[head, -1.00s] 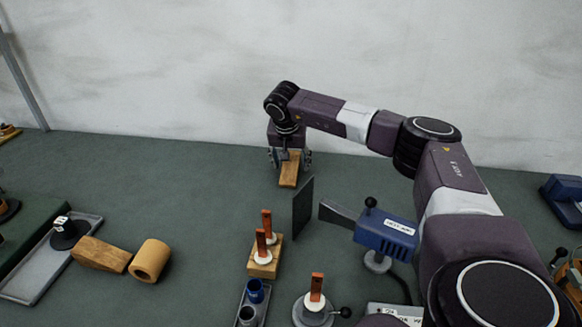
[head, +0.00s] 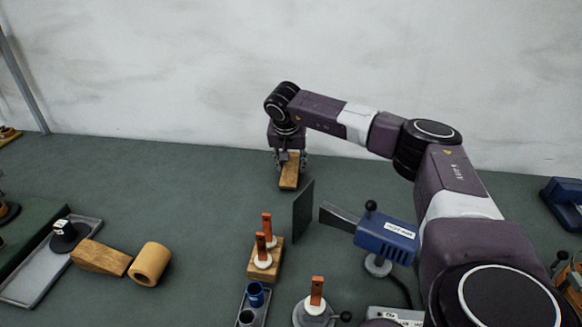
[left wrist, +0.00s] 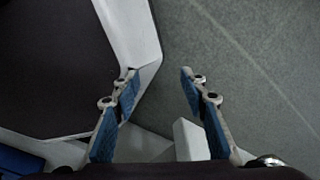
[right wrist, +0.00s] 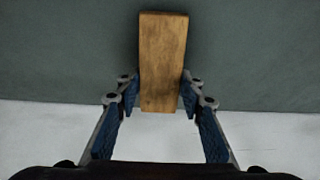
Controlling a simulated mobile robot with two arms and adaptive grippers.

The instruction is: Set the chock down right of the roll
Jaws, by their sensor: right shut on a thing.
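A wooden chock (head: 289,174) is at the back middle of the green bench, and it also shows in the right wrist view (right wrist: 163,60). My right gripper (head: 290,161) points down over it, shut with one finger pad on each side. The chock looks to be at the bench surface; I cannot tell whether it touches. The tan roll (head: 149,263) lies on its side at the front left, its open end facing forward. A second wooden wedge (head: 99,256) lies against or close to the roll's left side. My left gripper (left wrist: 158,80) is open and empty in the left wrist view.
A dark upright plate (head: 303,211) and blue tool (head: 386,238) stand right of centre. A wooden block with orange-topped pegs (head: 265,262) and a tray of blue cups (head: 252,305) are in front. Bench between roll and block is clear. A grey tray (head: 40,273) lies left.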

